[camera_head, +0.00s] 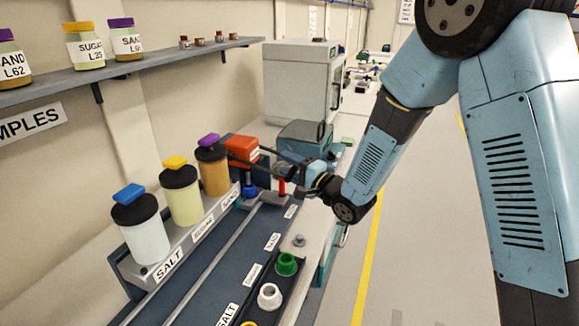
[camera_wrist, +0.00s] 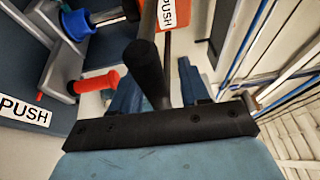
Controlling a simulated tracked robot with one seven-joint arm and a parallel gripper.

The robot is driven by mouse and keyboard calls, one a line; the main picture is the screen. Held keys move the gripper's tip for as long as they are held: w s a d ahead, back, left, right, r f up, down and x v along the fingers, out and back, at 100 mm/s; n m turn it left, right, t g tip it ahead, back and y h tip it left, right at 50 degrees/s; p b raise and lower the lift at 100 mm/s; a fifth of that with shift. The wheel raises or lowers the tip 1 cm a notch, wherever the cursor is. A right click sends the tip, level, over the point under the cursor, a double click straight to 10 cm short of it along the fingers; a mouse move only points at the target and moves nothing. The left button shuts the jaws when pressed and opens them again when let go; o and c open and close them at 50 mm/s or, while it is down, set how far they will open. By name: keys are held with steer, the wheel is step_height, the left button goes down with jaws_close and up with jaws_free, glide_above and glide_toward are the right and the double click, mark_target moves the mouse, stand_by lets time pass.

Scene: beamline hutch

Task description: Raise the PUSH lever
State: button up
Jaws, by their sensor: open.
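My gripper (camera_head: 268,160) is open at the far end of the bench, near the orange-red box (camera_head: 243,148). In the wrist view my gripper (camera_wrist: 158,75) spans a black cylindrical bar, which looks like a handle; I cannot tell whether it touches it. A red handle (camera_wrist: 97,82) sticks out left of the bar and also shows below my gripper in the head view (camera_head: 282,186). One PUSH label (camera_wrist: 24,111) is left of the red handle; another PUSH label (camera_wrist: 173,13) is at the top. Which handle is the PUSH lever is unclear.
A blue knob (camera_wrist: 75,24) stands beside the red handle. A rack of lidded jars, including salt (camera_head: 146,238), lines the bench on the left. Green (camera_head: 287,264) and white (camera_head: 269,296) cups stand in front. Open floor (camera_head: 420,240) lies right.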

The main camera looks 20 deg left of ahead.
jaws_close()
steer(key=shift+r, duration=0.15)
stand_by(0.4)
